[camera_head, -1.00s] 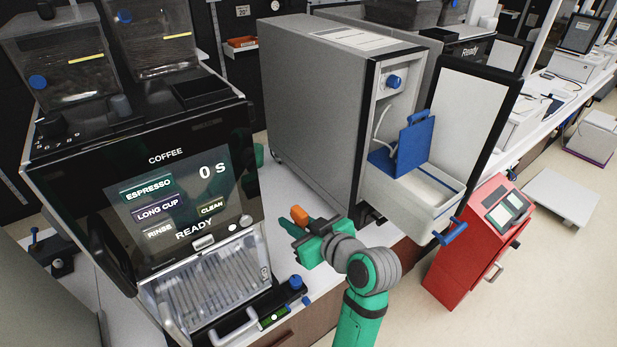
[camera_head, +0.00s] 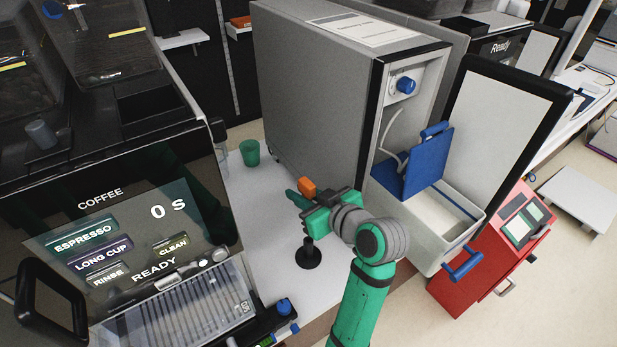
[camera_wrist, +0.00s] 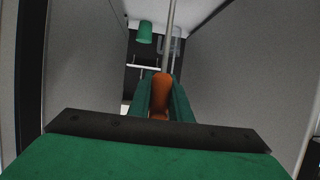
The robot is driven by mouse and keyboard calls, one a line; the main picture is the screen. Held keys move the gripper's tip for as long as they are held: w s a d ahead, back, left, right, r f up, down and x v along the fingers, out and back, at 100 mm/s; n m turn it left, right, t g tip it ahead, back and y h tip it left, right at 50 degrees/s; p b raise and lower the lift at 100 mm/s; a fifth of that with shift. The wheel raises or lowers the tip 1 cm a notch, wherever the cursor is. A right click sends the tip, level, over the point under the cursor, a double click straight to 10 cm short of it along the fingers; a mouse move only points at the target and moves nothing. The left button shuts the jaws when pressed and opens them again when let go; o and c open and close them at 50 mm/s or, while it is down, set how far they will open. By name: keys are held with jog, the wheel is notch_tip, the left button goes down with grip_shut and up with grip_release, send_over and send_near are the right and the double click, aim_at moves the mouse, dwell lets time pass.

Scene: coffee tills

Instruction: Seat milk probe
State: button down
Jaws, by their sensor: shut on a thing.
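My gripper (camera_head: 303,197) has green fingers and is shut on an orange handle (camera_head: 306,184), apparently the milk probe. In the wrist view the orange handle (camera_wrist: 161,92) sits between the fingers, with a thin metal rod (camera_wrist: 171,35) beyond it. The rod cannot be made out in the head view. The gripper is in front of the grey milk cooler (camera_head: 315,95), whose door (camera_head: 505,125) stands open. Inside are a blue knob (camera_head: 405,86), a pale hose (camera_head: 385,145) and a pulled-out white bin (camera_head: 425,225) with a raised blue lid (camera_head: 428,165).
A black round-based post (camera_head: 309,256) stands on the white counter (camera_head: 260,215) below my gripper. A green cup (camera_head: 250,152) stands farther back.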

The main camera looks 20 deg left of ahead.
jog(key=shift+w, duration=0.3)
jog(key=shift+s, duration=0.1)
jog(key=shift+d, duration=0.1)
notch_tip(320, 180, down, 4)
jog(key=shift+f, duration=0.2)
dwell(0.6)
jog(key=shift+d, duration=0.15)
jog(key=shift+a, duration=0.25)
dwell(0.5)
jog(key=shift+f, duration=0.35)
